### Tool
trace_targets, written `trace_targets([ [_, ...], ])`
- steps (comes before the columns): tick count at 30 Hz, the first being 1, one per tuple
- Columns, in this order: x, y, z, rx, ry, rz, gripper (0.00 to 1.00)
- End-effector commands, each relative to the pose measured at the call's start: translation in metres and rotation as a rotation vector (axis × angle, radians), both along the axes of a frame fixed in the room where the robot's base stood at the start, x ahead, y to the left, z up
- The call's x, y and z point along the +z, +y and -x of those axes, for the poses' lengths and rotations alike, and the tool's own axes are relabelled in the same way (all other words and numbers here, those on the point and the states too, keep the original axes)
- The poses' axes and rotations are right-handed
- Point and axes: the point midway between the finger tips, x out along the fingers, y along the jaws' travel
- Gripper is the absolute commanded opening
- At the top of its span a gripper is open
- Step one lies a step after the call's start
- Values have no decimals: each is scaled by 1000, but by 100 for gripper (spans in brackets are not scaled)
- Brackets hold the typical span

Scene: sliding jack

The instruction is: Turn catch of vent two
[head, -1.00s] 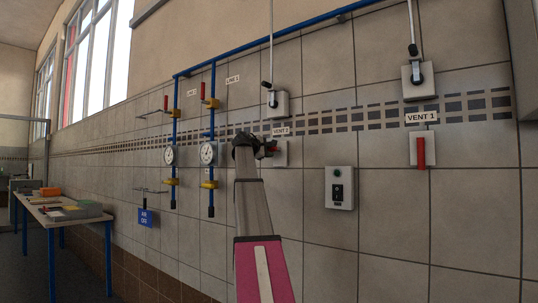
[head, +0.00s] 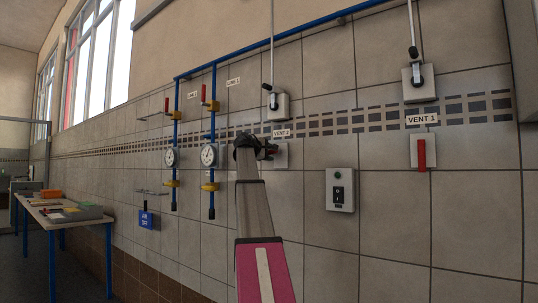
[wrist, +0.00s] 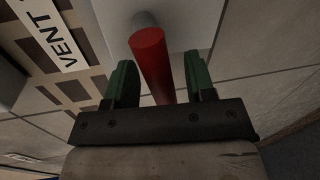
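The catch of vent two is a red bar (wrist: 152,65) on a pale wall plate (wrist: 190,22) in the wrist view. It lies between my gripper's two green fingers (wrist: 160,84), with a visible gap on either side. My gripper is open and not closed on the bar. In the head view my gripper (head: 268,151) is up against the front of the vent two plate (head: 282,157) and mostly hides the catch. The "VENT 2" label (head: 282,133) is just above it.
To the right are a grey switch box (head: 340,189) and vent one's red catch (head: 421,154), hanging straight down. A lever box (head: 283,106) is above my gripper. Gauges (head: 209,155) on blue pipes are to the left. A table (head: 52,222) stands far left.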

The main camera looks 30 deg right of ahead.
Motion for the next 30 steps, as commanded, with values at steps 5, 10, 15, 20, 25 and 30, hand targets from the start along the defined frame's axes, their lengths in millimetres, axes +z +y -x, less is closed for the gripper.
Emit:
trace_targets([
  [5,0,0,0,0,2,2,50],
  [10,2,10,4,1,3,2,50],
  [15,7,36,14,3,1,2,50],
  [20,12,64,25,2,2,3,50],
  [25,18,86,33,1,0,1,50],
  [30,20,98,37,0,2,1,50],
])
